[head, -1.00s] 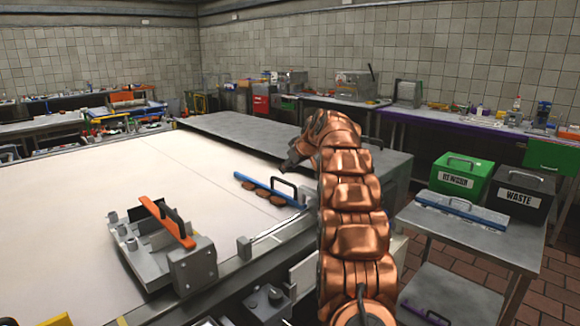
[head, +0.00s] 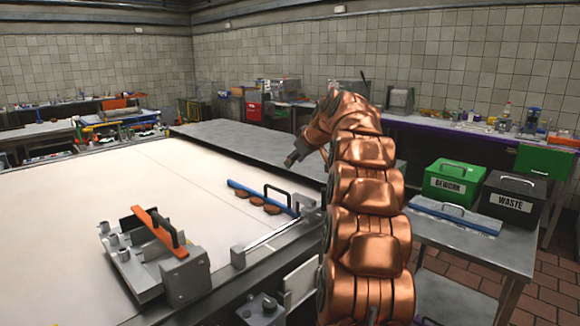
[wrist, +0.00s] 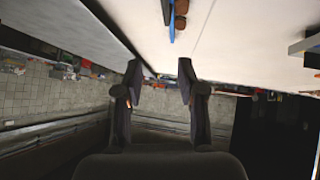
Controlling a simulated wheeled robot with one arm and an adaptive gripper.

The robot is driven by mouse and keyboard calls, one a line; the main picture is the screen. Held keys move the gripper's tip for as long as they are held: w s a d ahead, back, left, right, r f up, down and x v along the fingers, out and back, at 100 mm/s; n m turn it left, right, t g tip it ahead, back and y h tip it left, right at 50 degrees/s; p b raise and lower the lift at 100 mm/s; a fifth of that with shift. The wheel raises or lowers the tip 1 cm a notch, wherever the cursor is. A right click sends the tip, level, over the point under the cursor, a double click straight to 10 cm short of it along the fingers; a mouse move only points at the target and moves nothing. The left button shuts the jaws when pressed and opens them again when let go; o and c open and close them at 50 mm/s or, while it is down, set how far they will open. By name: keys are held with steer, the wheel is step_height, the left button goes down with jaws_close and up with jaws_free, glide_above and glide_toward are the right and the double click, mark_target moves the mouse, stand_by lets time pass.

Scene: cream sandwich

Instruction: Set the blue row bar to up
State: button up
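The blue row bar (head: 243,188) lies on the white work surface (head: 150,180), with a black handle near its right end. Brown round biscuits (head: 256,201) sit along its near side. In the wrist view the bar (wrist: 172,28) shows in part at the top, beyond my fingers. My gripper (head: 291,160) is above and beyond the bar, near the far edge of the surface, and apart from it. In the wrist view my gripper (wrist: 159,72) is open, with nothing between the fingers.
A metal fixture with an orange bar (head: 158,232) stands on the near left of the surface. A rail (head: 268,238) runs near the right edge. A side table holds another blue-edged bar (head: 455,217), a green REWORK box (head: 455,183) and a black WASTE box (head: 512,205).

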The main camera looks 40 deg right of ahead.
steer(key=shift+v, duration=0.8)
steer(key=s+a+f+g+y+p, duration=0.15)
steer(key=s+a, duration=0.35)
steer(key=a, duration=0.5)
steer(key=s+a+f+g+p, duration=0.2)
steer(key=s+a, duration=0.3)
steer(key=a, duration=0.5)
steer(key=s+a+f+g+y+p, duration=0.15)
steer(key=s+a, duration=0.35)
steer(key=a, duration=0.6)
steer(key=s+a+f+m+g+h+p, duration=0.1)
steer(key=s+a+f+g+p, duration=0.1)
steer(key=s, duration=1.3)
steer(key=s+a+f+g+h+p, duration=0.1)
steer(key=s+a+f+g, duration=0.3)
steer(key=s, duration=1.1)
step_height(320, 180, down, 3)
steer(key=shift+s+a+r+m+p, duration=0.1)
steer(key=shift+s+a+m+p, duration=0.3)
steer(key=shift+a, duration=0.6)
